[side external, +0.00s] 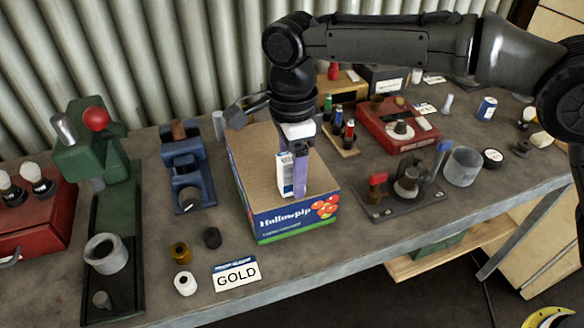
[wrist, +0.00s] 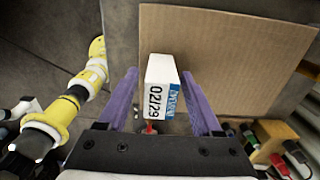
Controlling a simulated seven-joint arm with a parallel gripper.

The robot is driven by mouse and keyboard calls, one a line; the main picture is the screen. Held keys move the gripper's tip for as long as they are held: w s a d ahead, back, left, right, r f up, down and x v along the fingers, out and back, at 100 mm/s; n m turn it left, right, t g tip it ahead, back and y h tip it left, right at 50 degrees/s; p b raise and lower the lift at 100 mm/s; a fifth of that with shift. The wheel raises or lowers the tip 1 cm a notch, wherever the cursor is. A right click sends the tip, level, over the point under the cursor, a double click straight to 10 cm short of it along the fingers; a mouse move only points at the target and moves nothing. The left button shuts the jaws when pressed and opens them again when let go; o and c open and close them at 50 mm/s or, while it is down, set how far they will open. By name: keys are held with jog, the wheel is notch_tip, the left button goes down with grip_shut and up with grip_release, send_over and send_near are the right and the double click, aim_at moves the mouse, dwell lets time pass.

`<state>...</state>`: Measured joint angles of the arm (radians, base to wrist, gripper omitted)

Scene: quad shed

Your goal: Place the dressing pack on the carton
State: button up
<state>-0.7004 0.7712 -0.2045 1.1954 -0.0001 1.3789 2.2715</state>
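The dressing pack is a small white box with blue print. In the side external view the pack (side external: 285,175) is upright at the front part of the carton's top, near its front edge. The wrist view shows the pack (wrist: 160,72) marked "02/29". The carton (side external: 248,170) is a brown-topped box with blue "Hallowpip" sides; its top (wrist: 235,60) fills the wrist view's upper right. My gripper (side external: 300,190) points down with its purple fingers (wrist: 160,75) either side of the pack. Narrow gaps show beside it, so the gripper looks open. Contact under the pack is hard to see.
A blue vise-like device (side external: 185,170) stands left of the carton. A "GOLD" card (side external: 236,274) and small rings lie in front. The carton's top behind the pack is clear.

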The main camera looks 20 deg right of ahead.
aim_at(291, 156)
notch_tip(291, 156, up, 12)
jog(key=shift+f, duration=0.25)
jog(key=shift+r, duration=0.4)
dwell(0.3)
